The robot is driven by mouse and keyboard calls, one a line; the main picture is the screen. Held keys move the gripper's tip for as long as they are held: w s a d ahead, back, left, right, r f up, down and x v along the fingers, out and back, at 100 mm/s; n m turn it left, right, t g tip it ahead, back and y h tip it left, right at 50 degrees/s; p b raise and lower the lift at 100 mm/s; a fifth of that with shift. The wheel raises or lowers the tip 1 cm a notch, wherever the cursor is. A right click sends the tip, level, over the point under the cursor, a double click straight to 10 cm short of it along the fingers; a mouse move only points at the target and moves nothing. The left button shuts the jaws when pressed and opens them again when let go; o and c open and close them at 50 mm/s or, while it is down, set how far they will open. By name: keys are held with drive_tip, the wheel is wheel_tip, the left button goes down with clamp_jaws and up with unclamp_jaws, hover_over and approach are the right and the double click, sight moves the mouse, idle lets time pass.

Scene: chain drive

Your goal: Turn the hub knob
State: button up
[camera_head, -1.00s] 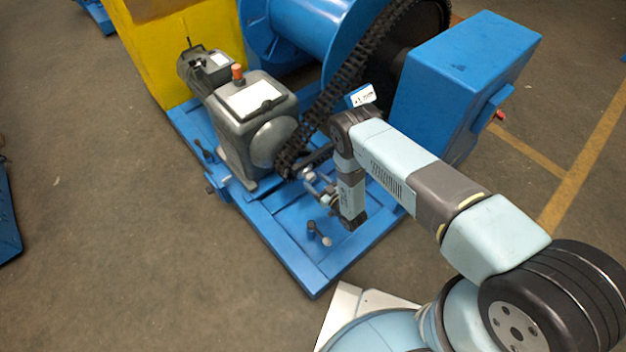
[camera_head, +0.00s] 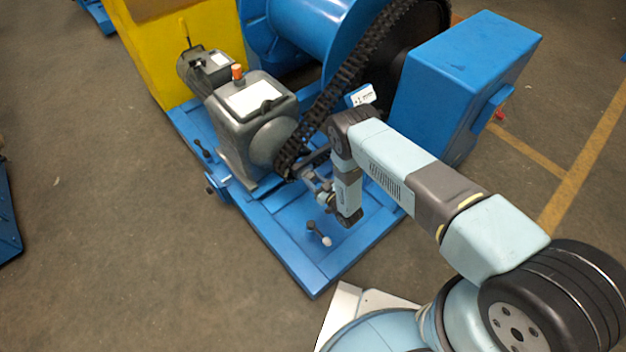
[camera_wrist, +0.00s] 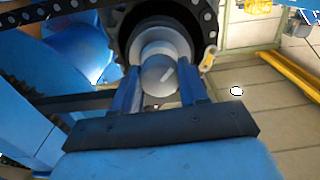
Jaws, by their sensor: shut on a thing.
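In the head view my gripper (camera_head: 318,188) is at the lower end of the chain, in front of the grey gearbox (camera_head: 248,115); my wrist hides the knob there.
A black chain (camera_head: 345,75) rises from the sprocket to the large wheel beside the blue drum (camera_head: 315,25). A small lever (camera_head: 318,234) stands on the blue base frame (camera_head: 310,268). Open floor lies left.

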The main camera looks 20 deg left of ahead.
drive_tip(key=shift+c, duration=1)
drive_tip(key=shift+d+m, duration=0.15)
drive_tip(key=shift+m, duration=1.45)
drive_tip(key=o, duration=1.1)
drive_tip(key=shift+c, duration=0.2)
drive_tip(key=v, duration=1.3)
drive_tip(key=shift+d, duration=0.3)
drive_tip(key=shift+s+f, duration=0.1)
drive_tip(key=shift+s, duration=0.1)
